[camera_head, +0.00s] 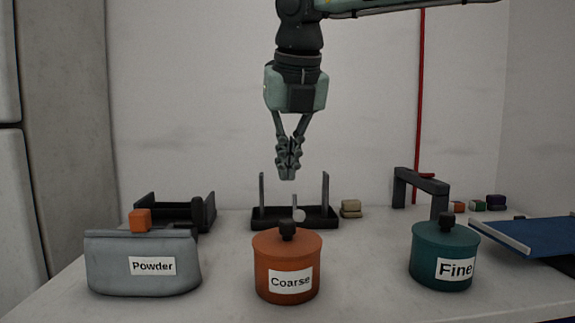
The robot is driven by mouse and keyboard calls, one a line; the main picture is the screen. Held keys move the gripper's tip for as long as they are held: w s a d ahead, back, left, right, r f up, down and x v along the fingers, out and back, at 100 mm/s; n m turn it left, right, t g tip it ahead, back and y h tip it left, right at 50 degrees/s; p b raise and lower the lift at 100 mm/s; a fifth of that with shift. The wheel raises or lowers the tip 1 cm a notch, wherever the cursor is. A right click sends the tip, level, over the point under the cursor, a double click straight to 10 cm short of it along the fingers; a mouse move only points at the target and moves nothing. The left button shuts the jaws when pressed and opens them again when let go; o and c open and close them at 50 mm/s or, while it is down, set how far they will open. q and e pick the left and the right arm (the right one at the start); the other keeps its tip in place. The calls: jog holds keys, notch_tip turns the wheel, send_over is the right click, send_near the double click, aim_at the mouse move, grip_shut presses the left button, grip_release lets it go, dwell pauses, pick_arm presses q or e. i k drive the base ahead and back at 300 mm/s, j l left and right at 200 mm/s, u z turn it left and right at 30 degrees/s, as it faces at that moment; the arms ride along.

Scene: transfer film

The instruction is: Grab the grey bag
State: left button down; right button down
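The grey bag (108,268) is at the front left of the white table. It has a white label reading "Powder" and an orange block (140,220) at its top edge. My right gripper (288,174) hangs pointing down above the middle of the table, up and to the right of the bag and apart from it. Its fingertips are together, with nothing visible between them. My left gripper is not in view.
An orange "Coarse" pot (273,268) stands front centre, and a teal "Fine" pot (430,257) front right. Behind are a dark tray with posts (322,222), a dark holder (183,213) and a dark arch (423,183). A blue panel (545,238) is at right.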

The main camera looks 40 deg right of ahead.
aim_at(160, 264)
jog(key=k+j, duration=1.2)
jog(key=k, duration=0.1)
